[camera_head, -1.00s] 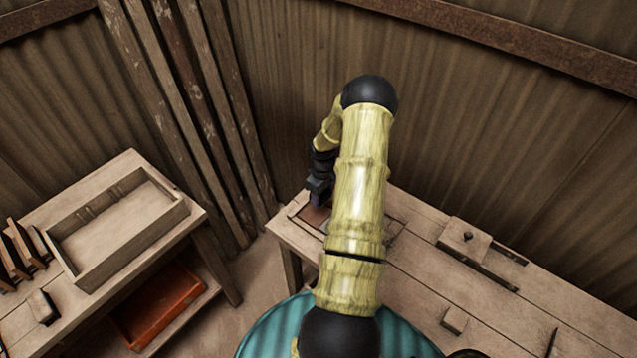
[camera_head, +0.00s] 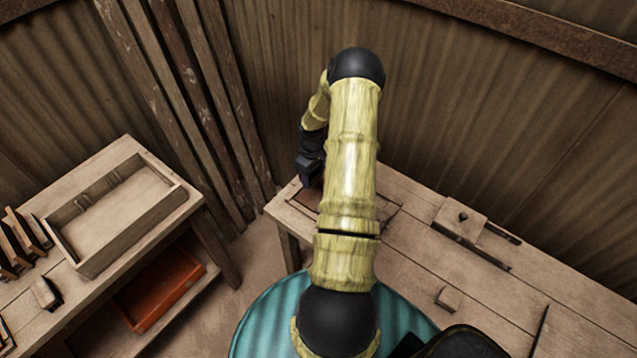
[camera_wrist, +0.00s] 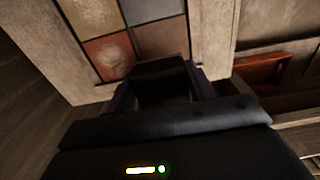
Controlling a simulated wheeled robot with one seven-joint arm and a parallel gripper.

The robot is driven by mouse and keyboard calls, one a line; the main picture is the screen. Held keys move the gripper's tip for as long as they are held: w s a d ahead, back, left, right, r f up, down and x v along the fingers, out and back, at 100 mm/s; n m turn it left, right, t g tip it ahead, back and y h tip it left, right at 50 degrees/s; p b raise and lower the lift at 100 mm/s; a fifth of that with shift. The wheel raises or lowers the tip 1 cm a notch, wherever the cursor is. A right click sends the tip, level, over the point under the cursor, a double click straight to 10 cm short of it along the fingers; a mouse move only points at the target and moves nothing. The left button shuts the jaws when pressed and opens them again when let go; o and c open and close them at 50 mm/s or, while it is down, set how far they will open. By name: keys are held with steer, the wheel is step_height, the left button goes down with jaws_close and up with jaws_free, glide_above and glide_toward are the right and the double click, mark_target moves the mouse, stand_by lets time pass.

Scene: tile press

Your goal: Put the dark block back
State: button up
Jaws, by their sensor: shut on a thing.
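In the wrist view, a dark block (camera_wrist: 160,74) sits between the two fingers of my gripper (camera_wrist: 161,88), which is shut on it. Just beyond it lies a wooden frame (camera_wrist: 215,35) with beige, reddish and dark square tiles (camera_wrist: 108,54). The block overlaps the frame's near edge in this view; I cannot tell whether it touches the frame or hangs above it. In the head view my gripper (camera_head: 310,168) is over the left end of the right bench, at the tile frame (camera_head: 308,198). The block cannot be made out there, and my arm hides part of the frame.
The right bench (camera_head: 400,275) also carries a knobbed wooden plate (camera_head: 460,221) beside a slot and a small wooden block (camera_head: 449,298). The left table holds an empty wooden box (camera_head: 130,210) and upright slats (camera_head: 20,240). An orange tray (camera_head: 160,294) lies on its lower shelf.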

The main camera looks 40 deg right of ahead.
steer(key=w+a+m, duration=0.1)
steer(key=w+a, duration=0.2)
steer(key=a, duration=2.9)
steer(key=shift+a+f+m+b, duration=0.2)
steer(key=shift+a+m+b, duration=0.1)
steer(key=shift+w, duration=0.1)
